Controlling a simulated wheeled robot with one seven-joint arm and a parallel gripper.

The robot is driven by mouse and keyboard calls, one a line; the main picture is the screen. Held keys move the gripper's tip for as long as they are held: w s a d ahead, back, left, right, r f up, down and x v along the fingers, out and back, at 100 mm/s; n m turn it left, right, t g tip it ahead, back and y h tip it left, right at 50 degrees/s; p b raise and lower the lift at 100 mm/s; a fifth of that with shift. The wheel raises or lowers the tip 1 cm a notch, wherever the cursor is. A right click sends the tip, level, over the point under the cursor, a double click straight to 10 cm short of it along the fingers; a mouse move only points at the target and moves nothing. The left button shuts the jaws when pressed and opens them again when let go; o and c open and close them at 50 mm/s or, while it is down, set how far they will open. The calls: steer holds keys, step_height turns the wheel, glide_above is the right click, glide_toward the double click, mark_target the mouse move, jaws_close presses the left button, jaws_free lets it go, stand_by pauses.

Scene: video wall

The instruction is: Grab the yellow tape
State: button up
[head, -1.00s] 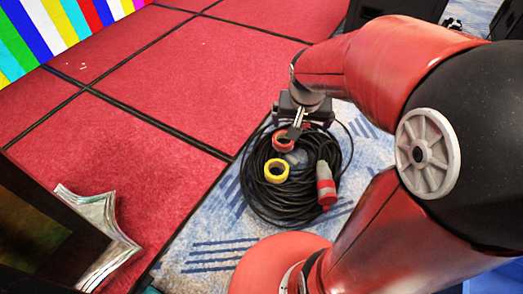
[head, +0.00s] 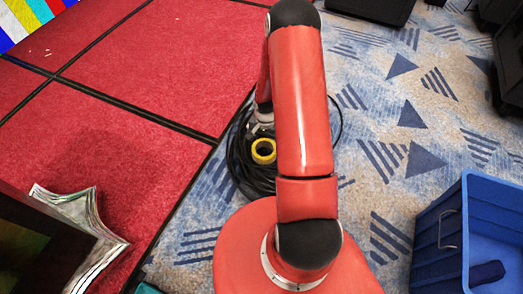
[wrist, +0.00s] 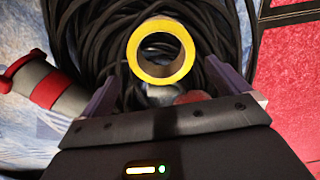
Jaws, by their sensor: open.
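The yellow tape (head: 264,161) is a ring lying on a coil of black cable (head: 238,172) on the blue-grey carpet. In the wrist view the tape (wrist: 160,76) shows ahead of my gripper (wrist: 163,72), between the lines of its two spread fingers. The gripper is open and holds nothing. In the head view my gripper (head: 259,126) is just behind the tape, partly hidden by my arm. Whether the fingers touch anything I cannot tell. A dull reddish round thing (wrist: 193,97) shows low between the fingers, partly hidden by the gripper body.
A red and grey plug (wrist: 45,85) lies left of the gripper in the wrist view. The red platform (head: 150,80) edges the coil on the left. A blue crate (head: 440,240) stands at right. Open carpet (head: 370,130) lies between coil and crate.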

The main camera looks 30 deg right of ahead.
mark_target(263, 142)
step_height(263, 142, down, 7)
steer(key=shift+a+r+b, duration=0.1)
steer(key=shift+r+b, duration=0.1)
steer(key=shift+b, duration=0.2)
steer(key=c, duration=0.8)
steer(key=shift+c, duration=0.2)
steer(key=shift+r, duration=0.15)
